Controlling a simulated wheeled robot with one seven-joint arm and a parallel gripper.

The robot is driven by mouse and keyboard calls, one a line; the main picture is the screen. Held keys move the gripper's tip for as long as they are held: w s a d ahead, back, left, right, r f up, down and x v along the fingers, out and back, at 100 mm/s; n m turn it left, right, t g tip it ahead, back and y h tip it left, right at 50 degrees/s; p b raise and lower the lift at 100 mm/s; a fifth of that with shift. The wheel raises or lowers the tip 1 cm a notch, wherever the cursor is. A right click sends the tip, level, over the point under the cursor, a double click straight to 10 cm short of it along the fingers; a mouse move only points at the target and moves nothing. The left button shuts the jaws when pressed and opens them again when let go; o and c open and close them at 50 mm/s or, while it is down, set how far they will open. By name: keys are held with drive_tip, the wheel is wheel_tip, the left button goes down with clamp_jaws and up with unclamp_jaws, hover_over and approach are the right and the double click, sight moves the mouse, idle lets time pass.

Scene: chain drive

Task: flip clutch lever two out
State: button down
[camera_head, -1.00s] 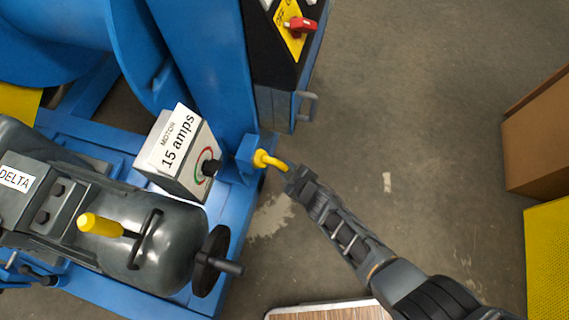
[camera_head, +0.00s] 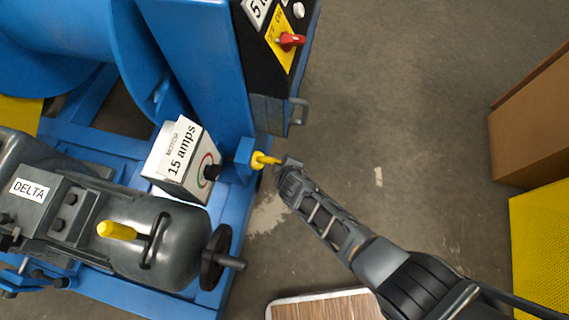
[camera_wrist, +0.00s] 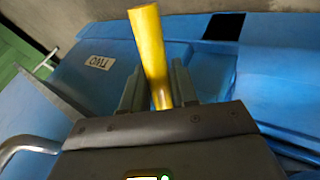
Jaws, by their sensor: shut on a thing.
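The yellow clutch lever (camera_head: 264,160) sticks out to the right from a small blue housing on the blue machine. In the wrist view the lever (camera_wrist: 148,45) rises between the two fingers, with a white label reading TWO (camera_wrist: 100,62) on the blue surface to its left. My gripper (camera_head: 286,164) is at the lever's outer end, and in the wrist view my gripper (camera_wrist: 158,90) is shut on the lever. The fingers hide part of the lever.
A grey motor box (camera_head: 182,160) labelled 15 amps and a dark handwheel (camera_head: 215,258) stand left of the lever. A red switch (camera_head: 291,40) is on the panel above. A cardboard box (camera_head: 530,130) is at right. Grey floor between is clear.

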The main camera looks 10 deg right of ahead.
idle(0.4)
drive_tip(key=c, duration=1)
unclamp_jaws()
drive_tip(key=p+v, duration=0.5)
drive_tip(key=v, duration=0.3)
